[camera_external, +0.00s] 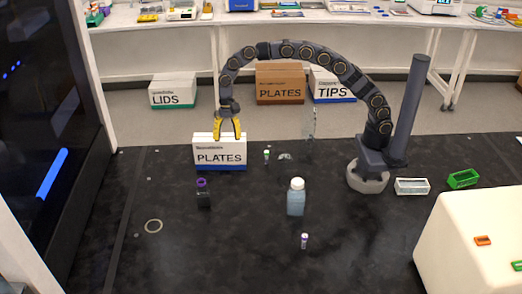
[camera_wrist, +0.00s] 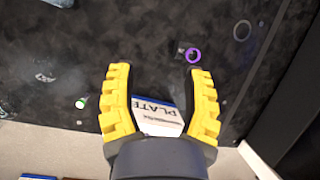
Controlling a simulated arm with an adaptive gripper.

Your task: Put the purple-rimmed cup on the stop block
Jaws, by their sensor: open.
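The purple-rimmed cup (camera_external: 202,183) shows left of centre on the black bench, with a small dark block (camera_external: 204,200), likely the stop block, right at it. I cannot tell whether the cup stands on the block or behind it. In the wrist view the purple rim (camera_wrist: 193,54) is a ring seen from above, beyond my right-hand finger; the cup's dark body blends into the bench. My gripper (camera_external: 228,136) is open and empty, raised behind the cup near the PLATES box. Its yellow fingers are spread in the wrist view (camera_wrist: 159,72).
The PLATES box (camera_external: 220,154) shows between and below my fingers. A blue bottle (camera_external: 296,199) and a purple-capped vial (camera_external: 304,241) stand to the right. A small green-capped tube (camera_external: 267,157) is near the back edge. A flat ring (camera_external: 153,226) lies at left. Bench around the cup is clear.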

